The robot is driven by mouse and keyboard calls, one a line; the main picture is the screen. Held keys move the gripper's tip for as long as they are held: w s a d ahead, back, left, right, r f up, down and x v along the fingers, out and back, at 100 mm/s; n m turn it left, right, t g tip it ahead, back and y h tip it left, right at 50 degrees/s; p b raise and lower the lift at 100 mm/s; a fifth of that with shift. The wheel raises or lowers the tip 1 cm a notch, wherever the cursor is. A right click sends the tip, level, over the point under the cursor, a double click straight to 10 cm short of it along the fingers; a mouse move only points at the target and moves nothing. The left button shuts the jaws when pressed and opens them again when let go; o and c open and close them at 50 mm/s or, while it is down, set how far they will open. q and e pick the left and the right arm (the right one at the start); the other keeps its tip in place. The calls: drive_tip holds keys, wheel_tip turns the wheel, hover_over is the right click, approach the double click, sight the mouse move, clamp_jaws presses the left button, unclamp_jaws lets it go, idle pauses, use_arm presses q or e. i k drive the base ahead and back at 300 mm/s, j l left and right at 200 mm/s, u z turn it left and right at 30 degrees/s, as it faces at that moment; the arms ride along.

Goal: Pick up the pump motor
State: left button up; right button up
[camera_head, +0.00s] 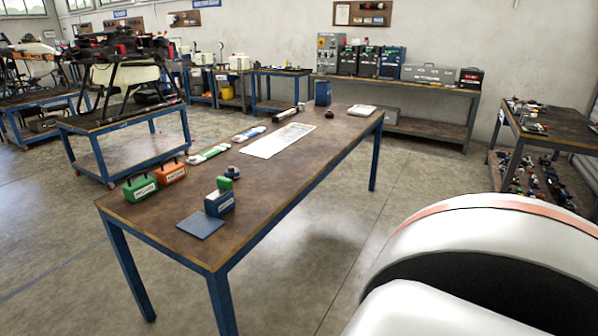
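I cannot tell for sure which thing is the pump motor. A small dark blue-grey part (232,172) sits on the brown work table (300,182), close to a blue box-like holder (219,203) with a green piece (225,183) at its top. The dark part is too small to make out in detail. Neither of my grippers is in view. A white and orange curved part, probably of my own body, fills the lower right corner.
The table also holds green (140,187) and orange (171,172) cases, a blue flat plate (200,225), a white sheet (278,140), tools and a blue bin (322,93). A drone (123,77) stands on a cart (124,151) behind left. The floor in front is clear.

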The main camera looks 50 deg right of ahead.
sight(232, 173)
drive_tip(key=z, duration=1.3)
drive_tip(key=i+l, duration=0.8)
drive_tip(key=l, duration=0.15)
drive_tip(key=l+z, duration=0.05)
